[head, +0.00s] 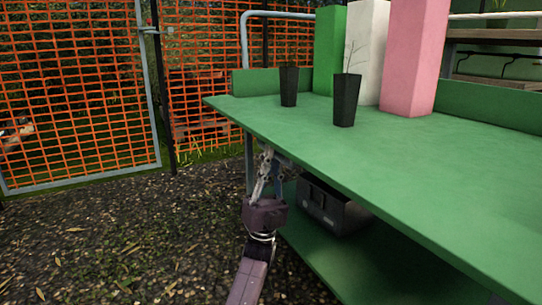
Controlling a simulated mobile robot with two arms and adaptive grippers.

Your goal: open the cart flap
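The green cart (440,180) has a flat top and a lower shelf (345,265). I cannot make out a separate flap or its seam; the top looks level out to its left end. My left gripper (268,165) points up at the front edge of the top, near the left end. Its fingertips are partly hidden at the underside of the top, so I cannot tell whether they touch it or are open or shut. My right gripper is not in view.
Two dark pots (346,100) (289,86) stand on the top near the left end, before green, white and pink blocks (414,55). A grey box (332,208) sits on the lower shelf. Orange mesh fencing (75,95) stands behind. The ground at left is open.

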